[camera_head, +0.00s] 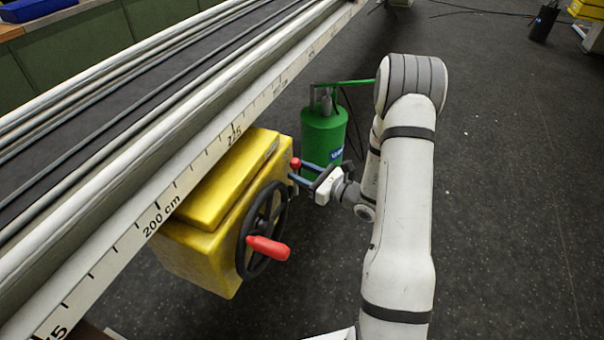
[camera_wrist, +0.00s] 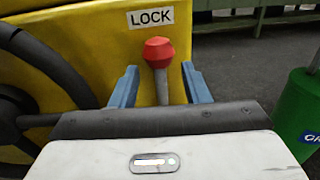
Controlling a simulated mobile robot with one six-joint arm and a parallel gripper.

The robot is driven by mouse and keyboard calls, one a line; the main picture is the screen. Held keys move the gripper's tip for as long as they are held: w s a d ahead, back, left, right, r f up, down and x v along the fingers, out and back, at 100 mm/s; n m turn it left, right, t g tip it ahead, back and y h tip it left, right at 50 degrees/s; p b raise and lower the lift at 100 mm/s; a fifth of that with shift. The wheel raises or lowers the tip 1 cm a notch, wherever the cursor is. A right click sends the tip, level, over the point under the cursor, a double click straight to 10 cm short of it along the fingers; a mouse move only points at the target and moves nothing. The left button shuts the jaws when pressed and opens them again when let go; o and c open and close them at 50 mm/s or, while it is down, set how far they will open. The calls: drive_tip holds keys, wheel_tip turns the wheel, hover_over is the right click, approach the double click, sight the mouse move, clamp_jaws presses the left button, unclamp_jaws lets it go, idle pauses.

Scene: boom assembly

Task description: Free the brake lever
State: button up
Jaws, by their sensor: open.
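The brake lever (camera_wrist: 159,56) has a red faceted knob on a short grey stem. It stands in front of the yellow housing, below a white label (camera_wrist: 151,17) reading LOCK. In the head view its red knob (camera_head: 295,163) shows at the right side of the yellow box (camera_head: 192,255). My gripper (camera_wrist: 160,80) is open, its two blue fingers on either side of the lever's stem with gaps visible at both sides. In the head view my gripper (camera_head: 301,172) reaches left toward the box. The lower end of the stem is hidden behind the gripper body.
A black handwheel (camera_head: 252,230) with a red handle (camera_head: 268,248) is on the box's front, left of the gripper. A green cylinder (camera_head: 323,135) stands close behind the gripper. A long rail with a centimetre scale (camera_head: 165,205) runs above the box.

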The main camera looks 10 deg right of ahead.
clamp_jaws()
idle(0.5)
